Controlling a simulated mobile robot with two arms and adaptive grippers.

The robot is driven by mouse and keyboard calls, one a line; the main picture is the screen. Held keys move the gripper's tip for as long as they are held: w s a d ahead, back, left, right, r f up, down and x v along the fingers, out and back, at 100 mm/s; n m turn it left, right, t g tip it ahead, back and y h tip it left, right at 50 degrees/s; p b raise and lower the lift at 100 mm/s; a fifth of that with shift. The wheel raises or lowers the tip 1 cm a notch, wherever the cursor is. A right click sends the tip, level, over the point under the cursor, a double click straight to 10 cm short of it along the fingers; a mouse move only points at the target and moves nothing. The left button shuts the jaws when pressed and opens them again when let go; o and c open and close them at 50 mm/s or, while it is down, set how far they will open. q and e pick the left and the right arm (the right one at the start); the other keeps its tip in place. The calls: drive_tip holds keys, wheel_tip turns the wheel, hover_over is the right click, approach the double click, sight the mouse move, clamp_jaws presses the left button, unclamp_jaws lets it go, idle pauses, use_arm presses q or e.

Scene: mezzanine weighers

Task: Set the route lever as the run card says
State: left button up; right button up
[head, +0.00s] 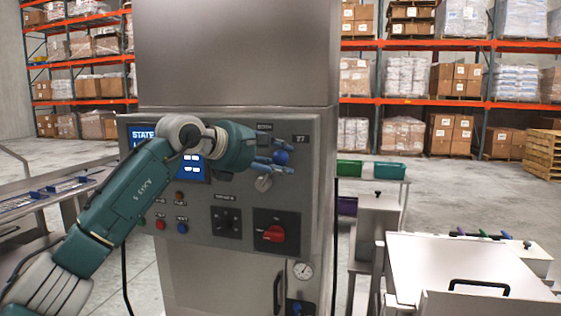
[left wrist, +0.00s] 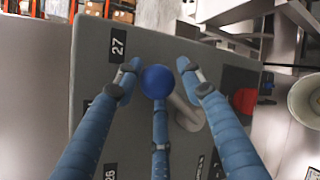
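The route lever's blue ball knob (head: 281,158) stands out from the upper right of the grey control panel (head: 305,200), near a label that reads 27. My left gripper (head: 272,163) is at the knob. In the left wrist view the blue knob (left wrist: 158,81) lies between the fingers of my left gripper (left wrist: 157,74), with narrow gaps at both sides; the gripper looks open around it. The third finger runs up to the knob's lower edge; contact cannot be told. A pale lever shaft (left wrist: 186,112) shows behind. No run card is readable. My right gripper is not in view.
A blue screen (head: 192,166) is partly hidden by my left arm. A white table (head: 460,265) stands at the right. Shelves with boxes are far behind.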

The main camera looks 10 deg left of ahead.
use_arm(q)
drive_tip(key=v, duration=1.1)
drive_tip(key=shift+s+a, duration=0.15)
drive_tip(key=shift+s, duration=0.1)
